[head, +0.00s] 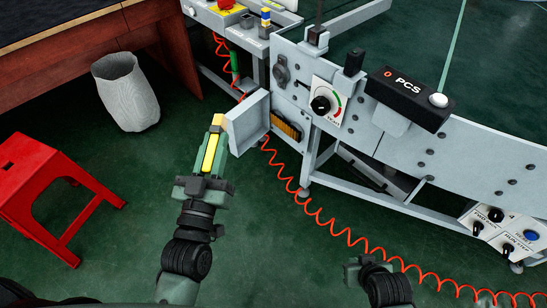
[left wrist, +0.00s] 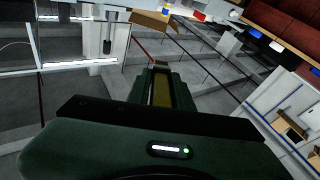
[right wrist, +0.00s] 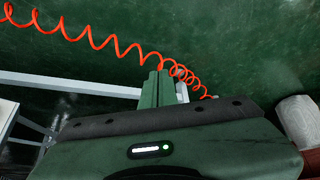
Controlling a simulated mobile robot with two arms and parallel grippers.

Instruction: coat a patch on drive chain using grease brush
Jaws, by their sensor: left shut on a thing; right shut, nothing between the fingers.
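The yellow-handled grease brush (head: 209,154) is held in my left gripper (head: 207,172), pointing away from me with its pale end by a grey hinged panel. In the left wrist view the brush (left wrist: 161,88) shows between the closed fingers. What looks like the drive chain (head: 287,127) is a brownish strip in an opening of the conveyor's side, right of the panel. The brush is left of the panel, apart from the chain in the picture; contact with the panel is unclear. My right gripper (head: 352,268) is shut and empty, low in front of the conveyor; its closed fingers show in the right wrist view (right wrist: 157,90).
The open grey panel (head: 248,122) stands out beside the opening. A coiled red hose (head: 320,226) hangs along the conveyor's front. A counter box (head: 408,95) and knob panel (head: 325,104) sit above. A red stool (head: 45,185) and grey bin (head: 126,92) stand left.

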